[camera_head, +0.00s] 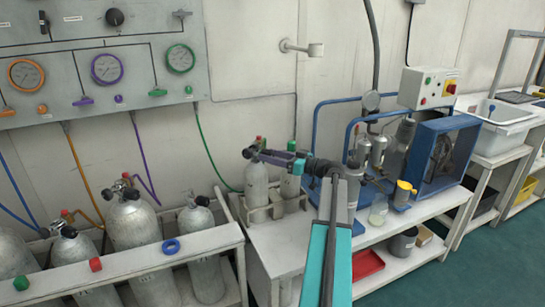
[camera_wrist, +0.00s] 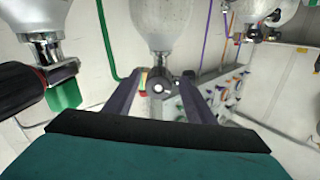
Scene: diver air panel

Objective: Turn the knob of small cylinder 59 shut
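Two small grey cylinders stand side by side in a white rack: a left one (camera_head: 257,187) and a right one (camera_head: 290,187). No number is legible, so I cannot tell which is 59. My gripper (camera_head: 258,155) reaches leftward across their tops, its dark fingers at the left cylinder's valve. The wrist view seems upside down. There my gripper (camera_wrist: 164,78) is open, one finger on each side of a valve (camera_wrist: 158,84) below a grey cylinder (camera_wrist: 163,22). Gaps show beside the valve; contact is unclear. A second valve with a dark red-black knob (camera_wrist: 22,88) is close on the left.
The gauge panel (camera_head: 100,65) is above. A blue-framed machine (camera_head: 440,150) occupies the bench right of my arm.

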